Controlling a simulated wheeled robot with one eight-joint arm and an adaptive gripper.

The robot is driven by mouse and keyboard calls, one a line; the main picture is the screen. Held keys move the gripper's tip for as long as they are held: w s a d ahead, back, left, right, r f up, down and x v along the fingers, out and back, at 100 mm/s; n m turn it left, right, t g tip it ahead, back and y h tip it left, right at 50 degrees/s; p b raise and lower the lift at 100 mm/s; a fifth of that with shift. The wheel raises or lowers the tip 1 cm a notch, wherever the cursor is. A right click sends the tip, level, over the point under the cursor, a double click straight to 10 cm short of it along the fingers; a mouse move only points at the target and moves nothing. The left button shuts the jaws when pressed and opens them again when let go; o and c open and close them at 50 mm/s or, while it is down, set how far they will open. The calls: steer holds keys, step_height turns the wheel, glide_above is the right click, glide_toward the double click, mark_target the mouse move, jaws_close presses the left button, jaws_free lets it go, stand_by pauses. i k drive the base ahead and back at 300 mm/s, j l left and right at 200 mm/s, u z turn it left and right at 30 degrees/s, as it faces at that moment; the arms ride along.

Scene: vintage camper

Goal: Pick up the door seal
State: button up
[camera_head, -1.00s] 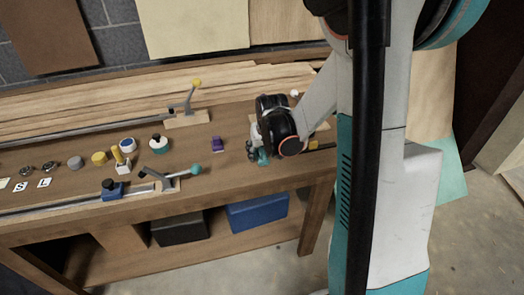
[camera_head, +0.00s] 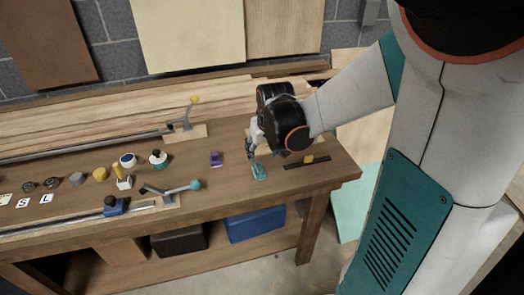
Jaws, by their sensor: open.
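I cannot tell for sure which item is the door seal. A small teal piece (camera_head: 260,170) lies on the workbench just below and in front of my gripper. A small purple item (camera_head: 215,158) lies to the left. My gripper (camera_head: 250,150) is open, low over the bench beside the teal piece and apart from the strip. Its fingers are small and partly hidden by the dark wrist.
The wooden workbench (camera_head: 225,185) holds a toggle clamp (camera_head: 186,127) at the back and another with a teal knob (camera_head: 195,185) in front. Several small knobs and labels sit at the left. Wooden boards (camera_head: 90,125) lie along the back. Blue (camera_head: 255,222) and black (camera_head: 180,238) bins are below.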

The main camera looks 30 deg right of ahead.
mark_target(309, 159)
steer(key=i+l+z, duration=0.1)
steer(key=z, duration=0.3)
steer(key=i+z, duration=0.1)
steer(key=z, duration=0.25)
steer(key=i+z, duration=0.15)
steer(key=z, duration=0.25)
